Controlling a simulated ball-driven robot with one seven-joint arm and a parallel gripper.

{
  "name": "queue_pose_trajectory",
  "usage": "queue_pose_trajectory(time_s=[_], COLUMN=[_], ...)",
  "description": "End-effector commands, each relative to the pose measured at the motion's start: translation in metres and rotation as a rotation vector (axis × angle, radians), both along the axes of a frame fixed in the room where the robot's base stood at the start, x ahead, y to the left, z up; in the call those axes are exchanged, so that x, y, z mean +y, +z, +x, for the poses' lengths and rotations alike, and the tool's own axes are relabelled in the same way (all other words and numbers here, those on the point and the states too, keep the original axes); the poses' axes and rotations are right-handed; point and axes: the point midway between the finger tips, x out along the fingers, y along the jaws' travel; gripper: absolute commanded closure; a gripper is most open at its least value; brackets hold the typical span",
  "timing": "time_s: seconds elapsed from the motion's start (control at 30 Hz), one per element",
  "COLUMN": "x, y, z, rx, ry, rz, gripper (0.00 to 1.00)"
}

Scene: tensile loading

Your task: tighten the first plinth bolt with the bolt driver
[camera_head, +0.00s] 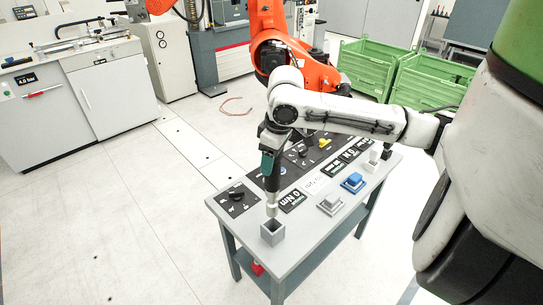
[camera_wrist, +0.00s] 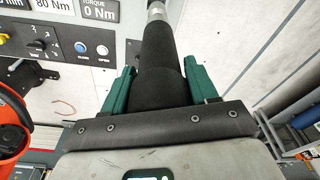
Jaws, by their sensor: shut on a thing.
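My gripper (camera_head: 269,166) is shut on the black grip of the bolt driver (camera_head: 272,200), above the front left corner of the grey bench (camera_head: 305,243). The driver points down, its pale metal end just over or in a grey open-topped square holder (camera_head: 272,232); I cannot tell whether they touch. In the wrist view, the teal fingers of my gripper (camera_wrist: 160,80) stand on both sides of the black driver grip (camera_wrist: 158,50). The driver's metal end (camera_wrist: 156,9) runs out of the top of that view. I cannot make out a plinth bolt in either view.
A grey square block (camera_head: 330,204) and a blue one (camera_head: 353,182) stand on the bench to the right. An orange robot arm (camera_head: 300,65) and green crates (camera_head: 371,68) stand beyond.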

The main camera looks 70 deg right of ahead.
Motion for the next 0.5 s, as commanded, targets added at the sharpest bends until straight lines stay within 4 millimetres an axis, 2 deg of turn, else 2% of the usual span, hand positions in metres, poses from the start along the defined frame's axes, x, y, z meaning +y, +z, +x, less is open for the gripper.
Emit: queue_pose_trajectory(time_s=[0.5], x=[-0.001], y=[-0.021], z=[0.0], rx=[-0.003], ry=[0.0], rz=[-0.002], gripper=[0.79])
